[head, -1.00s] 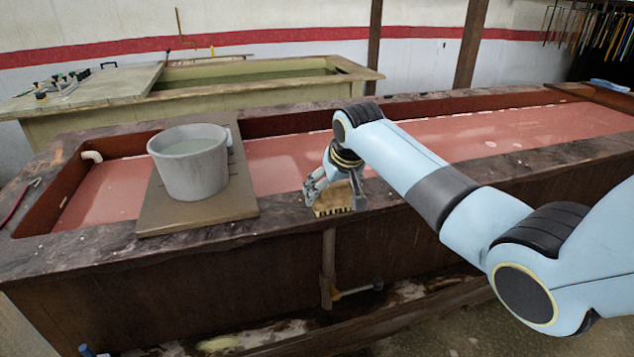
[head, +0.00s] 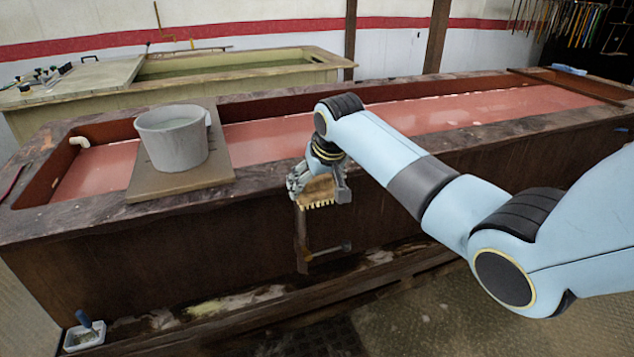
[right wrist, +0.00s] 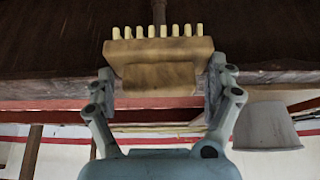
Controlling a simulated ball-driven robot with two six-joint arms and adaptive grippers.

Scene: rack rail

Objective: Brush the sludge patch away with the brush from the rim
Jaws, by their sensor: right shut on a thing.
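My right gripper (head: 320,190) is shut on the brush, a tan wooden block (head: 318,186) with a row of pale bristles pointing down. It is at the front rim (head: 255,205) of the long dark tank, with the bristles in front of the tank's side wall. In the right wrist view the brush (right wrist: 155,52) sits between both fingers, bristles toward the top of the picture. A pale yellow-green patch (head: 204,308), which looks like the sludge, lies low at the foot of the tank, well below and left of the brush. My left gripper is not in view.
A grey bucket (head: 175,145) stands on a board (head: 150,185) across the tank. A pipe with a handle (head: 302,240) runs down the tank's front below the brush. A small white tray (head: 85,336) with a blue-handled tool is at the lower left. Floor is clear at lower right.

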